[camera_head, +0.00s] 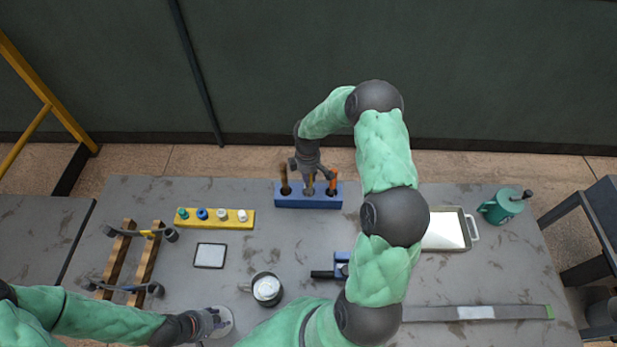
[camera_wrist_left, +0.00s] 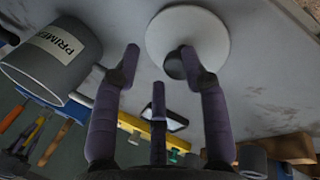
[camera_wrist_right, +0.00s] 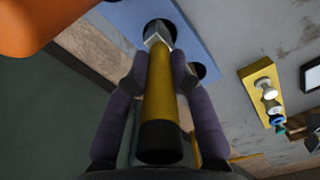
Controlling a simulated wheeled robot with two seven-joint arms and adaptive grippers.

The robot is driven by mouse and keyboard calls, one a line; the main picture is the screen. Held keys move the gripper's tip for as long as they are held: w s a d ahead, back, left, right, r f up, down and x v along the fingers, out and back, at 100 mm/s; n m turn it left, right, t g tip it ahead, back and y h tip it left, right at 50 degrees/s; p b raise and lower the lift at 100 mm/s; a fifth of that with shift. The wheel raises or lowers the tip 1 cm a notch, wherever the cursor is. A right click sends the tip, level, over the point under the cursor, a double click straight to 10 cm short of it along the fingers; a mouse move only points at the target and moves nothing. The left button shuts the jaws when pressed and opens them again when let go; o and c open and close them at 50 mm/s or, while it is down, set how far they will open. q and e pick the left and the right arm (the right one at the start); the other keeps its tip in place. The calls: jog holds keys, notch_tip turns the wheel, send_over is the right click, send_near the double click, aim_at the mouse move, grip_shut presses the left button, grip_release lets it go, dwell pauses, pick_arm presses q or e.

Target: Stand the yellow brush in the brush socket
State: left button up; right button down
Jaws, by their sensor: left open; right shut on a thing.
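The yellow brush (camera_wrist_right: 160,95) is held in my right gripper (camera_wrist_right: 158,70), whose two fingers are shut on its yellow handle. Its dark handle end points toward the right wrist camera. Its silver ferrule is at a dark round hole in the blue socket block (camera_wrist_right: 122,18); how deep it sits cannot be told. In the head view, my right gripper (camera_head: 309,176) is above the middle of the blue block (camera_head: 308,202), between a brown handle (camera_head: 284,180) and an orange handle (camera_head: 333,180). My left gripper (camera_head: 208,320) is open and empty beside a white disc (camera_head: 223,318).
A yellow rack (camera_head: 215,224) with several coloured knobs stands left of the block. A primer can (camera_wrist_left: 50,55), a framed plate (camera_head: 209,256), wooden rails (camera_head: 146,262), a metal tray (camera_head: 446,230) and a green can (camera_head: 505,205) are on the table. My right arm covers part of the table.

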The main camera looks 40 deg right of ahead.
pick_arm(q)
jog(key=shift+f+b, duration=0.85)
jog(key=shift+f, duration=0.05)
pick_arm(e)
jog(key=shift+f, duration=1.2)
jog(key=c, duration=1)
grip_release()
jog(key=r, duration=1.2)
jog(key=shift+w, duration=0.2)
pick_arm(q)
jog(key=shift+r, duration=0.1)
pick_arm(e)
jog(key=shift+r, duration=0.1)
